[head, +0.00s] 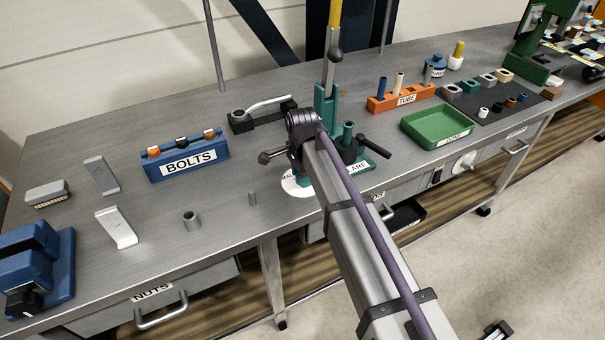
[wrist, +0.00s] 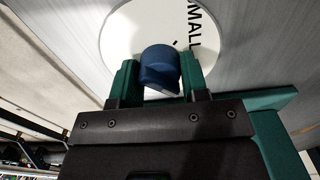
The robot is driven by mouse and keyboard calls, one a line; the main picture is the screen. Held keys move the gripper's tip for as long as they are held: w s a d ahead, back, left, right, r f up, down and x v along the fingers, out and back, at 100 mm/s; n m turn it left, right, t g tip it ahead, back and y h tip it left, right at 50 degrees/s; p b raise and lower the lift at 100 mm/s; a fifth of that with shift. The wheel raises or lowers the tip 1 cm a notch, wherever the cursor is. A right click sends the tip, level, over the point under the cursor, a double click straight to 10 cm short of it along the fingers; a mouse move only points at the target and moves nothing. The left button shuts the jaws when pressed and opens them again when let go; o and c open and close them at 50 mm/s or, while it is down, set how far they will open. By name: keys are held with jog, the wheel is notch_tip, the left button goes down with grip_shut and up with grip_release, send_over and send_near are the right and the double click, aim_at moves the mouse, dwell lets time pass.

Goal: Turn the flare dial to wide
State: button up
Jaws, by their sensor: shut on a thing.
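The flare dial shows in the wrist view as a white disc (wrist: 118,40) with a blue knob (wrist: 160,62) on it. The word SMALL is printed on the disc at the upper right of the knob. My gripper (wrist: 160,80) has its two green fingers on either side of the knob and is shut on it. In the head view, part of the white disc (head: 292,188) shows at the foot of the green flare tool (head: 325,105). My arm hides the knob and my gripper there. The knob's pointer and any other dial words cannot be made out.
A blue BOLTS rack (head: 186,158) and a black clamp (head: 262,116) stand left of the flare tool. An orange TUBE rack (head: 400,98) and a green tray (head: 438,125) stand to its right. A small grey cylinder (head: 252,198) stands near the front edge.

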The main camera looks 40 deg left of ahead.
jog(key=o, duration=0.9)
jog(key=shift+r, duration=0.1)
notch_tip(320, 180, up, 11)
jog(key=p, duration=1.1)
jog(key=shift+f, duration=0.2)
